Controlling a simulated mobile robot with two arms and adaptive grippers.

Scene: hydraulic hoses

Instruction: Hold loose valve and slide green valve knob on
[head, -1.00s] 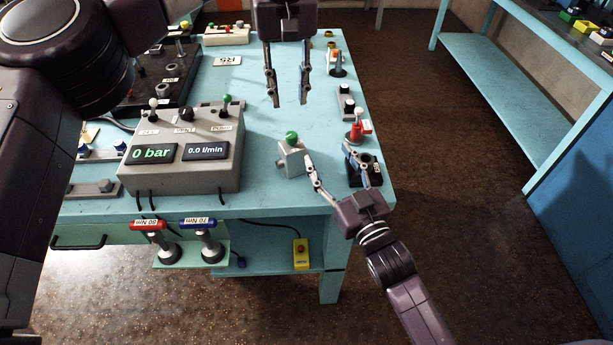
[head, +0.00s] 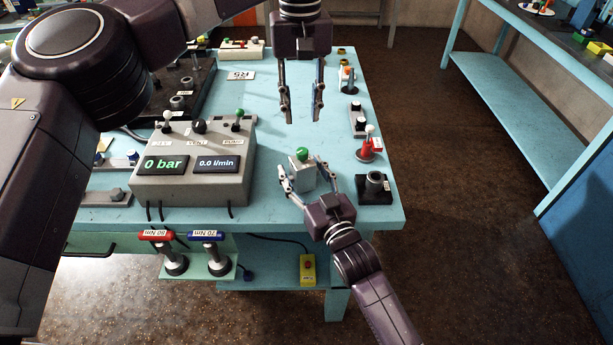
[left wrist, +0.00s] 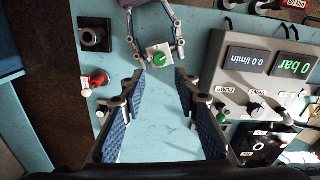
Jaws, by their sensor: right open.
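The loose valve is a light grey block (head: 302,176) on the blue bench, with the green knob (head: 303,153) on top of it. I cannot tell whether the knob is seated or only resting. My right gripper (head: 309,181) is open, with its fingers on either side of the grey block. My left gripper (head: 303,118) is open and empty, beyond the valve and above the bench. In the left wrist view the green knob (left wrist: 160,58) and block (left wrist: 153,49) show between the right gripper's fingers, past my left gripper's own open fingers (left wrist: 158,90).
A grey test box (head: 190,185) with two displays stands left of the valve. A red-and-white valve (head: 367,150) and a black block with a round socket (head: 375,187) stand to the right, near the bench edge. Bare bench (head: 270,130) lies between.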

